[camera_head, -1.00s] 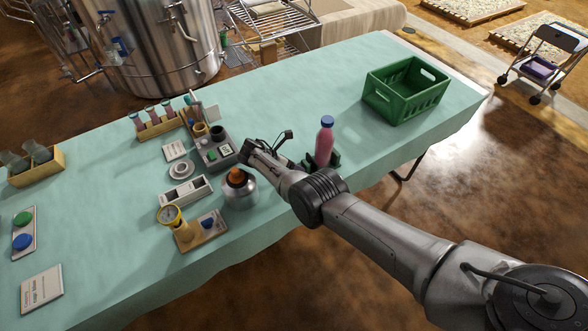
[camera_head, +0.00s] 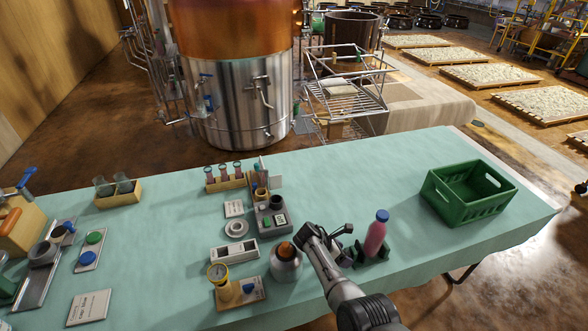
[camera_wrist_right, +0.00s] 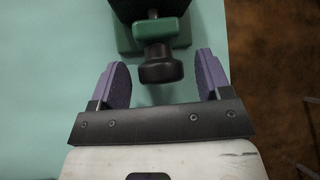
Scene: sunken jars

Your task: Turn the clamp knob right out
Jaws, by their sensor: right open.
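The clamp (camera_wrist_right: 161,30) is green and dark, with a black knob (camera_wrist_right: 160,68) facing my right gripper in the right wrist view. My right gripper (camera_wrist_right: 159,72) is open, its purple-padded fingers on either side of the knob with a gap at each side. In the head view the dark clamp (camera_head: 372,254) stands near the table's front edge, by a pink bottle (camera_head: 375,238) with a blue cap. My right gripper (camera_head: 346,244) is just left of it. The knob cannot be made out there. My left gripper is not in view.
A round metal flask (camera_head: 286,267) with an orange stopper stands left of my right wrist. A gauge on a stand (camera_head: 222,286) and a grey device (camera_head: 272,219) are farther left. A green crate (camera_head: 468,207) stands at the right. The table's back middle is clear.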

